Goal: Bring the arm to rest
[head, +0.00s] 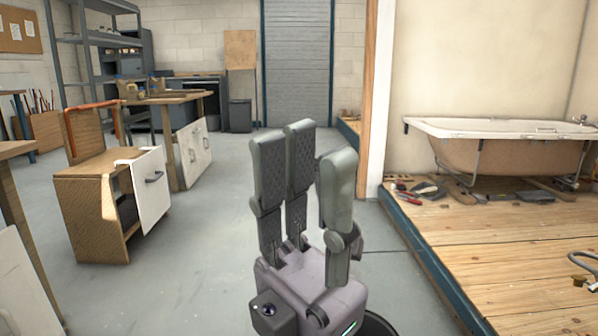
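My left gripper (311,145) stands upright at the bottom centre of the head view, with its grey fingers pointing up. The fingers are apart, with a gap between the pair on the left and the single finger on the right, and nothing is held between them. My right gripper is not in view.
A wooden cabinet (95,218) with a white door stands at the left, near a workbench (168,99). A bathtub (500,130) stands on a raised wooden platform (475,235) at the right, with tools (425,190) near its edge. Grey floor (200,270) lies clear between them.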

